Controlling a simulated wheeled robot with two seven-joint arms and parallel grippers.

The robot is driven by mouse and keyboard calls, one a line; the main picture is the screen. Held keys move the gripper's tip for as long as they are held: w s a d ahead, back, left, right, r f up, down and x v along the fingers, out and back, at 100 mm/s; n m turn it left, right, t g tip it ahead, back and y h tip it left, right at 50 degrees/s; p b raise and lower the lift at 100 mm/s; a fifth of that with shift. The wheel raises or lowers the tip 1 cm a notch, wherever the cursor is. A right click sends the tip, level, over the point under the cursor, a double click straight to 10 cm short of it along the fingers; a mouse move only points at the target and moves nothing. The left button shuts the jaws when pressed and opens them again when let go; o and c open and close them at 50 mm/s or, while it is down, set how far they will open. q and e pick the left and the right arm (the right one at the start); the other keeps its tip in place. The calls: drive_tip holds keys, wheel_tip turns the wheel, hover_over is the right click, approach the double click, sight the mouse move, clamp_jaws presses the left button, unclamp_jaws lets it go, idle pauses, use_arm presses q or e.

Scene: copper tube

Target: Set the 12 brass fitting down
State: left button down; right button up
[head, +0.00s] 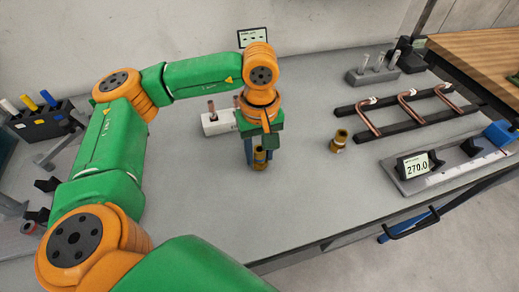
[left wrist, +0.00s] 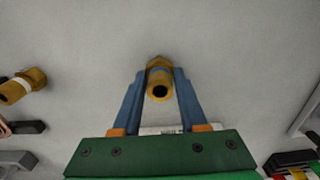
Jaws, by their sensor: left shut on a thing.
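My left gripper (head: 260,160) reaches down over the middle of the grey bench (head: 305,190). It is shut on a brass fitting (head: 260,165). In the left wrist view the held brass fitting (left wrist: 159,84) sits upright between the two blue fingers, with its round open end toward the camera. Its base is at or very close to the bench top; I cannot tell whether it touches. A second brass fitting (head: 338,141) with a pale label stands on the bench to the right, apart from the gripper. My right gripper is not in view.
A white block (head: 218,123) with copper pieces stands behind the gripper. A black rack with bent copper tubes (head: 405,110) and a gauge reading 270.0 (head: 417,166) are at the right. A tool holder (head: 42,120) is at the left. Bench around the gripper's front is clear.

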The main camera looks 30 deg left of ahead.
use_arm(q)
drive_tip(key=shift+f, duration=0.35)
drive_tip(key=shift+c, duration=2.2)
unclamp_jaws()
wheel_tip(320, 180, up, 12)
drive_tip(key=shift+r+p, duration=0.25)
drive_tip(key=shift+p, duration=0.15)
drive_tip(key=shift+f, duration=0.1)
